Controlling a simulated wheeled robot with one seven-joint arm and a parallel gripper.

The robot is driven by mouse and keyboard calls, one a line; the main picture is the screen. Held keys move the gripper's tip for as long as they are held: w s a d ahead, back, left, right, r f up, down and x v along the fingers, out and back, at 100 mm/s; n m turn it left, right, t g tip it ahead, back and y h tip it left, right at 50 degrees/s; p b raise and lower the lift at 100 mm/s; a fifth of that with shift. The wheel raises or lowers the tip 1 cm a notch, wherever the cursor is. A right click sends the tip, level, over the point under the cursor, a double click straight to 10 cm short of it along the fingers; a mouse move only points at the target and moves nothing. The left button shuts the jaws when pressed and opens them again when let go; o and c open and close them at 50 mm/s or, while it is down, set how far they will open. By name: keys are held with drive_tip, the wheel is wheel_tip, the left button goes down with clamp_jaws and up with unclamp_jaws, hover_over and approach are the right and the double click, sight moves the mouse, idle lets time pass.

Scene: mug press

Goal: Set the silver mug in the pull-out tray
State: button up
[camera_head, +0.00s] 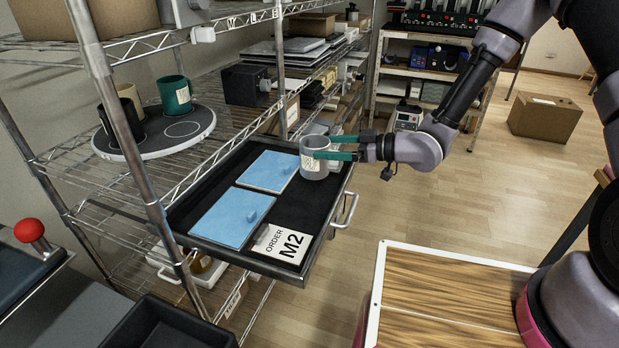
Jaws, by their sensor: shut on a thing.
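The silver mug (313,166) is upright at the right far end of the pull-out tray (262,264). My gripper (338,148) reaches in from the right with its green fingers around the upper part of the mug, shut on it. The mug is over the dark tray floor, beside the far blue pad; whether its base touches the floor I cannot tell. The tray is pulled out from the wire shelf and holds two blue pads (231,217) and a card reading "ORDER M2" (282,243).
A round grey board (196,128) on the shelf holds a green mug (175,95) and other mugs. Shelf posts (113,110) stand left of the tray. A wood-topped surface (450,300) is at the lower right. A cardboard box (545,117) sits on open floor.

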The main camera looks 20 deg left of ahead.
sight(329, 170)
drive_tip(key=shift+f, duration=3.4)
drive_tip(key=shift+f, duration=0.15)
drive_tip(key=o, duration=1.4)
